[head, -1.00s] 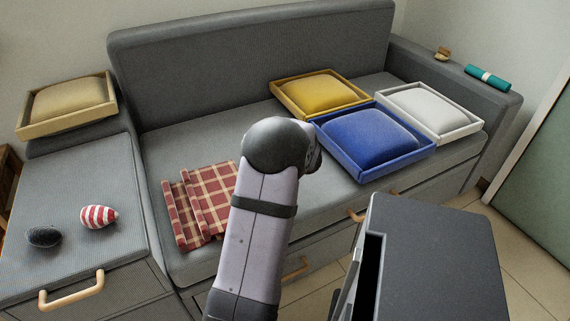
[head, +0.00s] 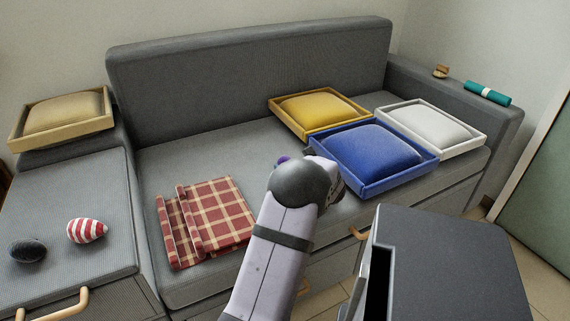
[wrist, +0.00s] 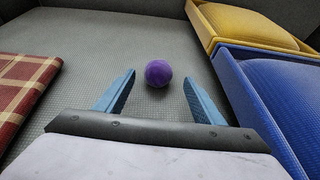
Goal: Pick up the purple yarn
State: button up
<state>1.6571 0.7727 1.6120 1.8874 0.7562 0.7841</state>
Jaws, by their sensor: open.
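The purple yarn (wrist: 158,73) is a small round ball on the grey sofa seat. In the wrist view it lies just beyond and between the fingertips of my gripper (wrist: 157,86), which is open and empty. In the head view only a sliver of the purple yarn (head: 283,159) shows behind my arm. The fingers are hidden there.
A blue tray with a cushion (head: 346,192) stands close to the right of the yarn. Yellow (head: 295,128) and white (head: 455,152) cushion trays lie behind and beyond it. A folded plaid blanket (head: 222,210) lies to the left. Bare seat surrounds the yarn's left and far side.

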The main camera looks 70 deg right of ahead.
jog(key=b+x, duration=0.1)
jog(key=x, duration=0.2)
jog(key=shift+w+f, duration=0.15)
jog(key=shift+f, duration=0.1)
jog(key=shift+w+d+f, duration=0.2)
jog(key=shift+w+d, duration=0.25)
jog(key=shift+d, duration=0.1)
jog(key=c, duration=1.2)
